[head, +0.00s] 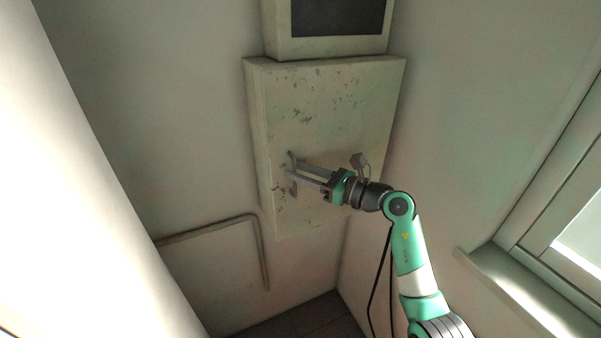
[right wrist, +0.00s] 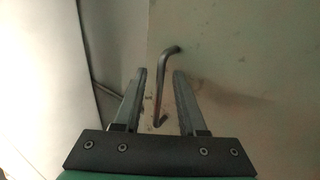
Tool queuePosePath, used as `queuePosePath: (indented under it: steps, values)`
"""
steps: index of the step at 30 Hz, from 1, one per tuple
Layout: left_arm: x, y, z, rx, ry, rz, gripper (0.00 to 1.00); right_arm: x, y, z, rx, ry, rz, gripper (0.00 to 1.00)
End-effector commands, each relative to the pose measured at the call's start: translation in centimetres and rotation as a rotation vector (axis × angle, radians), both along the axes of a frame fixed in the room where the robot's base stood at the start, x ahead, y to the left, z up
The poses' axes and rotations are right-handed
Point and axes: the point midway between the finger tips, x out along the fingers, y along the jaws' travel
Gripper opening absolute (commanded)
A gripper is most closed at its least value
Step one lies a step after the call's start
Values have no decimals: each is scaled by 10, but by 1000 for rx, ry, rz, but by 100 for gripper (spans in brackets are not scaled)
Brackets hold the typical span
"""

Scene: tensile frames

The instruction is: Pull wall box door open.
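The wall box (head: 325,105) is a worn, cream-coloured cabinet on the wall, its door closed as far as I can see. Its handle (head: 291,158) is a bent metal bar near the door's left edge. In the right wrist view the handle (right wrist: 166,80) runs between the two fingers, with a gap on each side. My right gripper (head: 287,172) is at the handle, its fingers open around it. The right gripper (right wrist: 158,78) also shows in the wrist view. My left gripper is not in view.
A second box with a dark panel (head: 338,17) sits directly above. A pipe (head: 262,250) runs along the wall below left. A window ledge (head: 525,290) is at the right. A bright white surface (head: 60,200) fills the left side.

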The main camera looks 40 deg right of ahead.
Motion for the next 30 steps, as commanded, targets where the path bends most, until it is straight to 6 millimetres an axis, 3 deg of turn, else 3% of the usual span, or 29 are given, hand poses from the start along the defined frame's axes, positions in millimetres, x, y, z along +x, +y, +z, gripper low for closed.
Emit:
queuePosePath:
  steps: [1, 6, 30]
  values:
    - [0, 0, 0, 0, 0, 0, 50, 0, 0, 0, 0, 0, 0, 30]
    - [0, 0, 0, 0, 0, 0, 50, 0, 0, 0, 0, 0, 0, 0]
    - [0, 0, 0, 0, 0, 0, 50, 0, 0, 0, 1, 1, 0, 0]
